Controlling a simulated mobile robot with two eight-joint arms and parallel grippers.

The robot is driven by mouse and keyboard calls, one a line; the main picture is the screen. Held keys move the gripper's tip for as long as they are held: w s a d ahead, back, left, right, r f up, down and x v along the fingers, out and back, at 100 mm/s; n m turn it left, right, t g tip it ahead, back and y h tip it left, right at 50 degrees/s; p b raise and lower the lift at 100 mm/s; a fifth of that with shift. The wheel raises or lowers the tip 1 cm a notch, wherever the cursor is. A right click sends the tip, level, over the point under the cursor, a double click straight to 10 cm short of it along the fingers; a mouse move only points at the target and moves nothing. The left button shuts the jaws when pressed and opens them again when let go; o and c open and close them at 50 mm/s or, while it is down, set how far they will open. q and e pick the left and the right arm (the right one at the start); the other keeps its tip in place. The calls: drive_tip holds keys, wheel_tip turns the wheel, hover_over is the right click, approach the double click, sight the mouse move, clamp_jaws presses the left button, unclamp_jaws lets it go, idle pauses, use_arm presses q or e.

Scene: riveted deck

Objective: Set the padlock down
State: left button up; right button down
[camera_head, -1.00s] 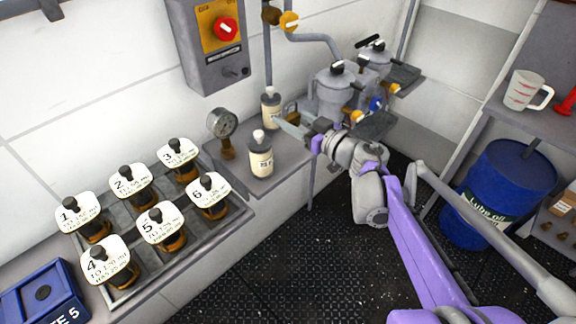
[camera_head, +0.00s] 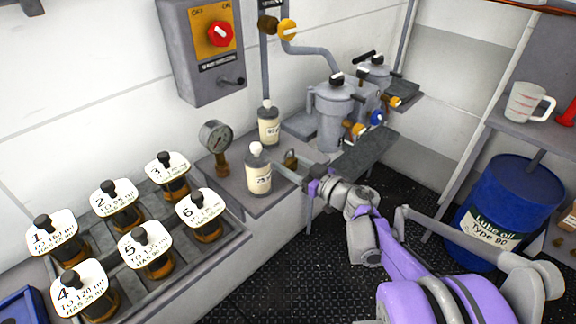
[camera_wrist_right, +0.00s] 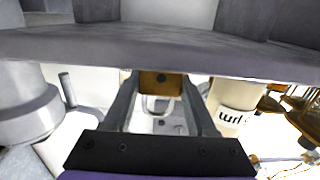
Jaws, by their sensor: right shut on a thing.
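The padlock (camera_head: 291,158) is a small brass block with a shackle, at the small grey shelf, right of the front white bottle. My right gripper (camera_head: 286,165) reaches in from the right and is shut on it. In the right wrist view, the brass body of the padlock (camera_wrist_right: 160,84) sits between the two finger ends of the right gripper (camera_wrist_right: 160,90), with its pale shackle towards the palm. I cannot tell whether the padlock touches the shelf. My left gripper is not in view.
The front bottle (camera_head: 258,177) and back bottle (camera_head: 268,128) stand on the shelf (camera_head: 225,184) near a gauge (camera_head: 216,136). Grey filter housings (camera_head: 333,112) stand behind the hand. A rack of numbered sample bottles (camera_head: 160,275) is at left. A blue drum (camera_head: 510,205) is at right.

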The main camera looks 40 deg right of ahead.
drive_tip(key=shift+f, duration=0.15)
drive_tip(key=shift+c, duration=1)
unclamp_jaws()
drive_tip(key=shift+s+r, duration=0.25)
drive_tip(key=s+p, duration=0.1)
drive_tip(key=s, duration=1)
drive_tip(key=shift+s+d+r+p, duration=0.25)
drive_tip(key=shift+d+p, duration=0.15)
drive_tip(key=shift+d, duration=0.05)
